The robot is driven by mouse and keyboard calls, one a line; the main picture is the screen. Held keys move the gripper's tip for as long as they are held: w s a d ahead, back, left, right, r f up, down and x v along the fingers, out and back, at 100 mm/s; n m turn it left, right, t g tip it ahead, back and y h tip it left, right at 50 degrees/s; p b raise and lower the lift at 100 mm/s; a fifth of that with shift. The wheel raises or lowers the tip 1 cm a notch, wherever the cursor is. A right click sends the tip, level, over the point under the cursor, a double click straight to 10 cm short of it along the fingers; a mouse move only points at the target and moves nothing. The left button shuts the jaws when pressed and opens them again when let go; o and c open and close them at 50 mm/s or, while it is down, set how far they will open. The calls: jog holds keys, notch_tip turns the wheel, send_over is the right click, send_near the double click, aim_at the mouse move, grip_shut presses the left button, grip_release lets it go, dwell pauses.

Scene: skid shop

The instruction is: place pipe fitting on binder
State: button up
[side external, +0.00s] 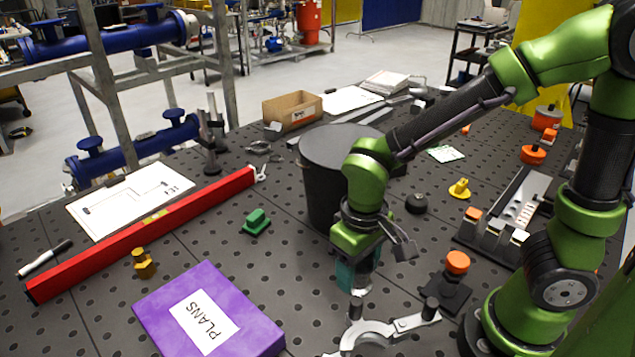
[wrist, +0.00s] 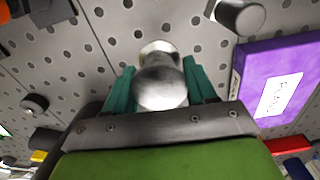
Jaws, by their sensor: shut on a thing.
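The binder (side external: 255,335) is purple, with a white label reading PLANS, and lies flat at the front of the table. It also shows at the right of the wrist view (wrist: 243,62). My gripper (side external: 358,278) is to the right of the binder and above table height, pointing down. In the wrist view its teal fingers (wrist: 160,85) are shut on a shiny silver pipe fitting (wrist: 160,78). In the side view only a small part of the fitting (side external: 361,290) shows below the fingers. The top of the binder is bare apart from its label.
A large metal wrench-like tool (side external: 400,324) lies below and right of my gripper. A dark bin (side external: 318,185) stands close behind it. An orange-topped fixture (side external: 457,264) is to the right. A red level (side external: 150,232) and a green part (side external: 256,222) lie beyond the binder.

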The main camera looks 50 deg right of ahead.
jog(key=w+a+r+n, duration=0.1)
jog(key=w+a+n, duration=0.2)
jog(key=a, duration=0.9)
send_over(202, 319)
jog(key=shift+f, duration=2.3)
jog(key=shift+f, duration=0.1)
jog(key=o, duration=1.1)
